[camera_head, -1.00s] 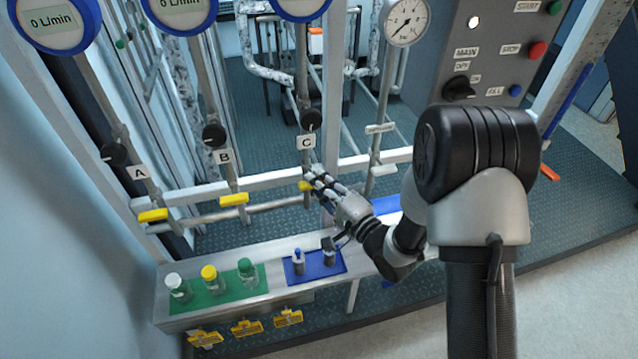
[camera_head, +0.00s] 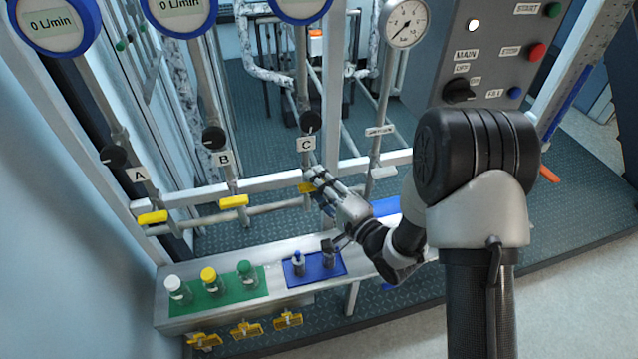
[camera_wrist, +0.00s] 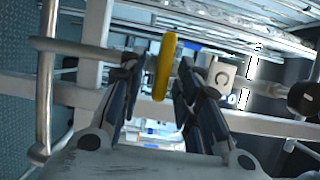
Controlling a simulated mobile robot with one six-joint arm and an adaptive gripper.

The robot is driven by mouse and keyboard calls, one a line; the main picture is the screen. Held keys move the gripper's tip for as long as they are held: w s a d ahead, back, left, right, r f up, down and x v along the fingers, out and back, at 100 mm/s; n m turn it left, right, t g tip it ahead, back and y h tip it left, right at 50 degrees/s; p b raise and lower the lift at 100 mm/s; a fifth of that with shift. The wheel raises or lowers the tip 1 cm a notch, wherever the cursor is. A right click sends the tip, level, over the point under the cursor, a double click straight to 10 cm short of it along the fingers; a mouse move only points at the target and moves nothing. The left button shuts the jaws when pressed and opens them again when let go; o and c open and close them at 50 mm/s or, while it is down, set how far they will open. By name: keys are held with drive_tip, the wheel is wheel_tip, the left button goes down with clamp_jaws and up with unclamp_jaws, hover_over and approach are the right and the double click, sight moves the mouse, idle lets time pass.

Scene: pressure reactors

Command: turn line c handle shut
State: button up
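The line C handle is a yellow lever (camera_head: 305,188) on the pipe below the C label (camera_head: 306,144). In the head view my gripper (camera_head: 317,182) is right at the lever and hides part of it. In the wrist view the yellow lever (camera_wrist: 165,66) stands between my two spread fingers (camera_wrist: 157,82), with a visible space on either side. The C label (camera_wrist: 222,76) and a black knob (camera_wrist: 304,98) show to the right there. The gripper is open and holds nothing.
Yellow handles of line A (camera_head: 152,217) and line B (camera_head: 233,201) sit to the left. A shelf (camera_head: 215,310) below holds several bottles on a green mat (camera_head: 212,304) and items on a blue mat (camera_head: 296,278). A white rail crosses behind the handles.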

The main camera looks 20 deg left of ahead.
drive_tip(key=shift+d, duration=0.15)
drive_tip(key=v, duration=1.2)
drive_tip(key=shift+w, duration=0.1)
